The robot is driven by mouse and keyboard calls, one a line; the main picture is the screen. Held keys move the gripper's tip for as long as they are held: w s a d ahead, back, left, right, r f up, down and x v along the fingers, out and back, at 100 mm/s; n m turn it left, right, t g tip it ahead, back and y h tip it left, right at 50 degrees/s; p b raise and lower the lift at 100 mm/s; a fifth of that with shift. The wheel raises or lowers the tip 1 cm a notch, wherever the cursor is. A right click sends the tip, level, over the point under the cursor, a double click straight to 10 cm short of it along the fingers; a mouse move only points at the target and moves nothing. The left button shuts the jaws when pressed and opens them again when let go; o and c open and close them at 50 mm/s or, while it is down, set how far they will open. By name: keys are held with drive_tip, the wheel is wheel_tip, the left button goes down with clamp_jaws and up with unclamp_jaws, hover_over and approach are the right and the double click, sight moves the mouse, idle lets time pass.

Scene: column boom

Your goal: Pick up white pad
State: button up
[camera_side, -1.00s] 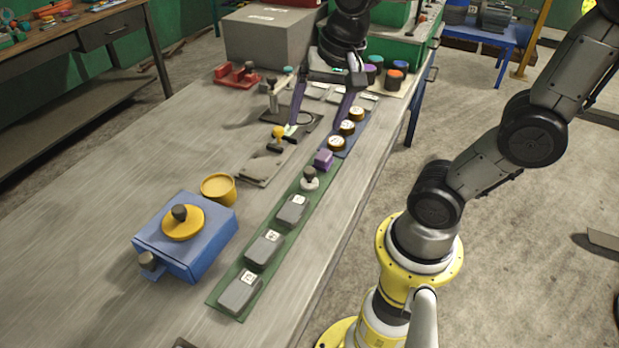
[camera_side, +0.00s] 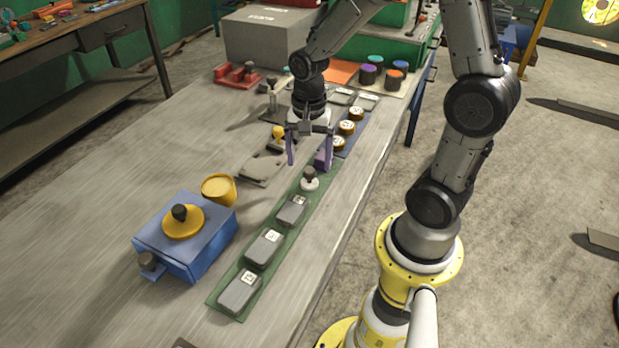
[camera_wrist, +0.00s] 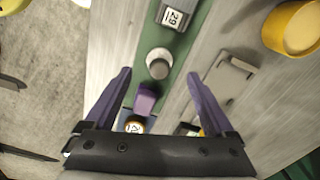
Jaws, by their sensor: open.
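The white pad (camera_side: 310,185) is a small round white base with a dark knob on top. It stands upright on the green strip (camera_side: 270,223), between a purple block (camera_side: 325,160) and the dark grey numbered blocks.
Several grey numbered blocks (camera_side: 264,248) line the green strip toward the front. A yellow cup (camera_side: 219,189), a blue box with a yellow disc (camera_side: 185,240) and a grey plate (camera_side: 262,168) are to the left. Yellow-sided round weights (camera_side: 346,128) stand behind the purple block.

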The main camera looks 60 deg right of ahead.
sight(310, 170)
drive_tip(key=shift+d+f, duration=0.1)
drive_tip(key=shift+f, duration=2.7)
clamp_jaws()
